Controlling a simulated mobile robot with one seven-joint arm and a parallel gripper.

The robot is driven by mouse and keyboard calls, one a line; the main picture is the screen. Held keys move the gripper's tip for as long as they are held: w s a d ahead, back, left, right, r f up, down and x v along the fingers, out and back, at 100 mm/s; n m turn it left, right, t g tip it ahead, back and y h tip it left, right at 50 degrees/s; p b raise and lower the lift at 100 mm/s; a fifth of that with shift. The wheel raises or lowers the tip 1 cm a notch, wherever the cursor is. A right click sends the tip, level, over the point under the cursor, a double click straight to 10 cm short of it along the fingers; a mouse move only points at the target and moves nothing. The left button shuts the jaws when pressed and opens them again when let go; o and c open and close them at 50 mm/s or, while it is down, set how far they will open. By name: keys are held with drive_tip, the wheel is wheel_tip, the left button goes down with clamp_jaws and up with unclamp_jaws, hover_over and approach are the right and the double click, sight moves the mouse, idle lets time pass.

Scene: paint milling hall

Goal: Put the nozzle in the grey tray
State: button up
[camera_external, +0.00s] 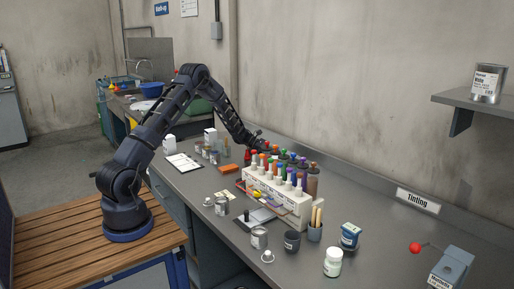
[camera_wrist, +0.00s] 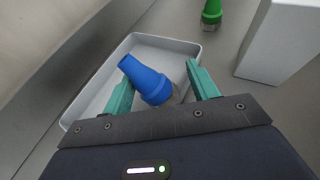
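In the wrist view a blue nozzle (camera_wrist: 146,80) with a greyish round base lies tilted between my gripper's two teal fingers (camera_wrist: 160,82). A gap shows between it and the right finger; the left finger is close beside its other side. The light grey tray (camera_wrist: 189,46) is beneath, and the nozzle appears within its walls; whether it touches the tray floor is hard to tell. My gripper is open, low over the tray. In the external view my gripper (camera_external: 257,142) is behind the nozzle rack, where the tray and blue nozzle cannot be made out.
A white rack (camera_external: 275,196) with several coloured bottles stands in front of my gripper. A green-topped bottle (camera_wrist: 211,14) and a pale block (camera_wrist: 280,42) are right of the tray. Cups, tins and jars crowd the counter front; the wall is close behind. The counter's right middle is clear.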

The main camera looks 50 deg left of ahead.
drive_tip(key=shift+r, duration=0.55)
drive_tip(key=v, duration=1.1)
drive_tip(key=s+d+r+m+g+y, duration=0.25)
drive_tip(key=s+d+r+m, duration=0.45)
drive_tip(key=s+r, duration=0.4)
drive_tip(key=s+d+r+m+g+y, duration=0.1)
drive_tip(key=s+d+r+m+g, duration=0.3)
drive_tip(key=s+d+r, duration=0.6)
drive_tip(key=s+r+m+t+y, duration=0.1)
drive_tip(key=s+m+y, duration=0.3)
drive_tip(key=s, duration=1.2)
drive_tip(key=s+r+m+t+y, duration=0.2)
drive_tip(key=s+m, duration=0.7)
drive_tip(key=s, duration=0.7)
drive_tip(key=shift+s+r+m+y, duration=0.3)
drive_tip(key=shift+r+m+y, duration=0.1)
drive_tip(key=shift+r+y, duration=0.45)
